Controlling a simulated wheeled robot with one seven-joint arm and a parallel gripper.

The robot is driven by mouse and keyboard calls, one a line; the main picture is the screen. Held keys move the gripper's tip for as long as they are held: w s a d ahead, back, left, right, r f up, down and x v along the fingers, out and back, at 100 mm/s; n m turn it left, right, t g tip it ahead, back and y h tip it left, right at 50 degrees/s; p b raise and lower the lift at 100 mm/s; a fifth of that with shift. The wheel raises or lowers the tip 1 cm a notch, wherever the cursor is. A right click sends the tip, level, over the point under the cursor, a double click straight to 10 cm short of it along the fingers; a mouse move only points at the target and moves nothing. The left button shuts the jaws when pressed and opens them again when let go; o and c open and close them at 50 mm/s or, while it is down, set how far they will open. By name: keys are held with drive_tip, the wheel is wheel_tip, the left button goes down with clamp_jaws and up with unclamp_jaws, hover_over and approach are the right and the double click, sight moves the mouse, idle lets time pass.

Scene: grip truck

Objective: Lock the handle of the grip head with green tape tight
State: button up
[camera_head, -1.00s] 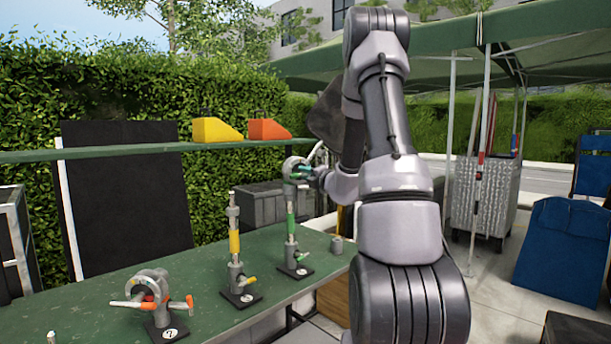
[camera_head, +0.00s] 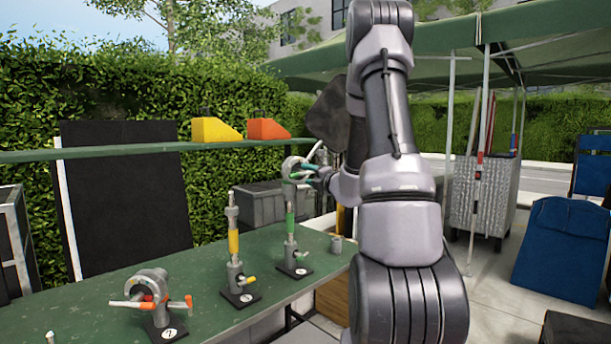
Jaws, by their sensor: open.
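The grip head with green tape (camera_head: 292,168) is a grey round clamp on top of the post with a green band (camera_head: 290,222), at the far end of the table. Its green-taped handle (camera_head: 303,174) points right, towards my arm. My gripper (camera_head: 323,177) is at the right side of this head, close to the handle. It is small and partly hidden by my own wrist, and I cannot tell whether it touches the handle. It is open.
The green table (camera_head: 110,285) also holds an orange-taped grip head (camera_head: 152,285) at the front and a yellow-banded post (camera_head: 233,240) in the middle. A small grey cylinder (camera_head: 337,244) stands at the right edge. Yellow (camera_head: 214,130) and orange (camera_head: 267,129) wedges sit on the shelf behind.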

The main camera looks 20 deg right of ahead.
drive_tip(key=s, duration=0.8)
drive_tip(key=shift+d+f, duration=0.15)
drive_tip(key=shift+d, duration=0.2)
drive_tip(key=s+a+r+n+g+y, duration=0.3)
drive_tip(key=a+n+y, duration=0.1)
drive_tip(key=a+n, duration=0.4)
drive_tip(key=s+a+r+n+g+y, duration=0.25)
drive_tip(key=a+n+y, duration=0.35)
drive_tip(key=a, duration=0.4)
drive_tip(key=s+a+n+g, duration=0.6)
drive_tip(key=s+a+n, duration=0.15)
drive_tip(key=n, duration=0.35)
drive_tip(key=s+n+g+h, duration=0.2)
drive_tip(key=s+n+h, duration=0.2)
drive_tip(key=s+n, duration=0.45)
drive_tip(key=s+d+r+n+t+h, duration=0.2)
drive_tip(key=s+d+n+h, duration=0.2)
drive_tip(key=n, duration=0.7)
drive_tip(key=shift+s+d+h, duration=0.15)
drive_tip(key=shift+d+h, duration=0.55)
drive_tip(key=shift+d, duration=0.2)
